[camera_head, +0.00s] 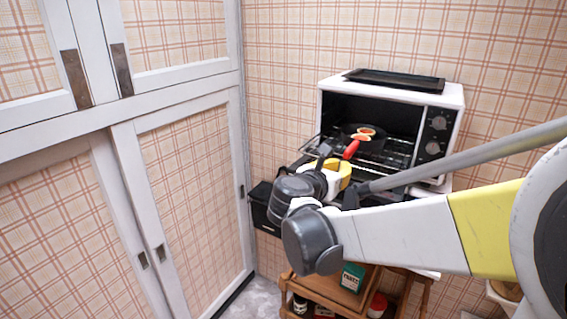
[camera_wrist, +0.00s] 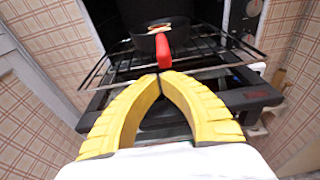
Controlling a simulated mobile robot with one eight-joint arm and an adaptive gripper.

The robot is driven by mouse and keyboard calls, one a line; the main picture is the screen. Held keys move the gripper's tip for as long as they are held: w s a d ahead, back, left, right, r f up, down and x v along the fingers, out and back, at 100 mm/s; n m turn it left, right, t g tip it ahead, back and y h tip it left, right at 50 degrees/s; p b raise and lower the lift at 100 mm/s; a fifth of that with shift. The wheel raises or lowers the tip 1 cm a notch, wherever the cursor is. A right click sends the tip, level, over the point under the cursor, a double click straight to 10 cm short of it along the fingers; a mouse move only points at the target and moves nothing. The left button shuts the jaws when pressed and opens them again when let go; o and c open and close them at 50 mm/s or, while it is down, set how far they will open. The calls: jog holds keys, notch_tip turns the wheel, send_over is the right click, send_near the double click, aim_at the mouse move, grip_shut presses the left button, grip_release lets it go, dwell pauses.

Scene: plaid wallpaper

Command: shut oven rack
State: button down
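A white toaster oven (camera_head: 455,98) stands open against the wall. Its wire oven rack (camera_head: 393,157) sticks out of the dark cavity; it also shows in the wrist view (camera_wrist: 205,68). A dark pan (camera_wrist: 150,40) with a red handle (camera_wrist: 163,52) sits on the rack, handle pointing outward, with round food pieces (camera_head: 364,134) in it. My gripper (camera_wrist: 161,76) is at the front of the rack, its yellow fingers together at the tips, just at the end of the red handle. I cannot tell if the tips touch the handle or the rack.
A black tray (camera_head: 395,80) lies on top of the oven. The dark open oven door (camera_wrist: 245,97) lies below the rack. A wooden cart (camera_head: 335,290) with boxes and jars stands below. White plaid-panelled cupboards (camera_head: 190,190) stand at left.

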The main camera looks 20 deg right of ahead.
aim_at(344, 151)
jog(key=r+x, duration=0.1)
jog(key=x, duration=0.4)
jog(key=r+b+x, duration=0.1)
jog(key=x, duration=0.5)
jog(key=r+x, duration=0.1)
jog(key=x, duration=0.4)
jog(key=shift+w+d, duration=0.4)
jog(key=shift+d, duration=0.2)
jog(key=shift+a, duration=0.1)
jog(key=shift+s+a+r, duration=0.1)
jog(key=shift+s+a, duration=0.1)
jog(key=p+v, duration=0.1)
jog(key=v, duration=1.2)
jog(key=shift+s+a+r, duration=0.1)
jog(key=shift+a+r, duration=0.05)
